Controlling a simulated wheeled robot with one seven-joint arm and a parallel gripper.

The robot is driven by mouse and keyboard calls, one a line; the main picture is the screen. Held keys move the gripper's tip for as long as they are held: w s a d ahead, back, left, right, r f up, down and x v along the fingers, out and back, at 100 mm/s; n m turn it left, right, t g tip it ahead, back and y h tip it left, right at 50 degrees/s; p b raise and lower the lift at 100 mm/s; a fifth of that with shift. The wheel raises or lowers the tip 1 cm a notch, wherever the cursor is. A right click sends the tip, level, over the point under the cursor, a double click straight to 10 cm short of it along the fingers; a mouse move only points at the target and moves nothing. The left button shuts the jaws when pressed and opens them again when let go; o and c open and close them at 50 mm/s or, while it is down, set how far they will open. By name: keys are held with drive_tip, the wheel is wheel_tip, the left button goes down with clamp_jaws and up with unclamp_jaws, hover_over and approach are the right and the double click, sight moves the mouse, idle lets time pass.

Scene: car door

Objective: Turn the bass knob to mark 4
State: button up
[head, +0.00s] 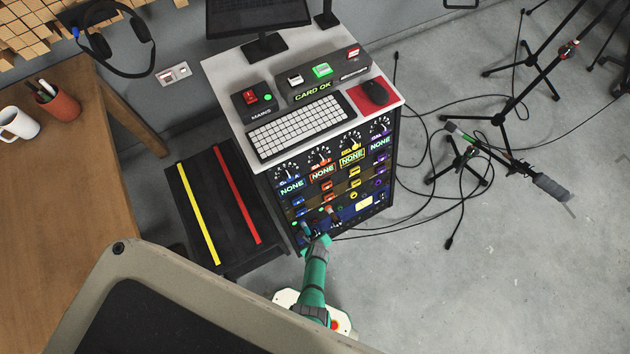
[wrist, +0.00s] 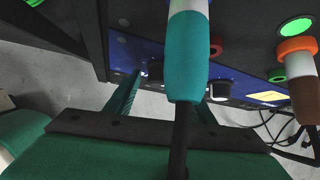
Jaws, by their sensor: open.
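My gripper (head: 311,230) is at the low front of the equipment rack, by its blue panel (head: 345,210). In the wrist view my gripper (wrist: 166,92) has its green fingers apart, with the right one partly hidden behind a teal-sleeved plug. A dark knob (wrist: 155,70) on the blue panel shows just beyond and between the fingertips; contact cannot be told. Another dark knob (wrist: 220,90) is to its right. I cannot read labels or marks, so which is the bass knob and its setting are unclear.
The teal-sleeved plug (wrist: 188,60) and its black cable hang close before the wrist camera. An orange and brown plug (wrist: 302,80) is at right. A black step (head: 222,205) stands left of the rack. Cables (head: 450,190) lie on the floor to the right.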

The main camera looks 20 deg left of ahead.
drive_tip(key=shift+w, duration=0.1)
drive_tip(key=c, duration=1.1)
drive_tip(key=shift+o, duration=0.2)
drive_tip(key=shift+m, duration=0.3)
drive_tip(key=shift+w+d+m+g+y, duration=0.15)
drive_tip(key=shift+w+m+g+y, duration=0.1)
drive_tip(key=shift+m+g+y, duration=0.8)
drive_tip(key=shift+s+g, duration=0.1)
drive_tip(key=shift+g, duration=0.25)
drive_tip(key=shift+g+y, duration=0.25)
drive_tip(key=shift+g, duration=0.05)
drive_tip(key=shift+m, duration=0.25)
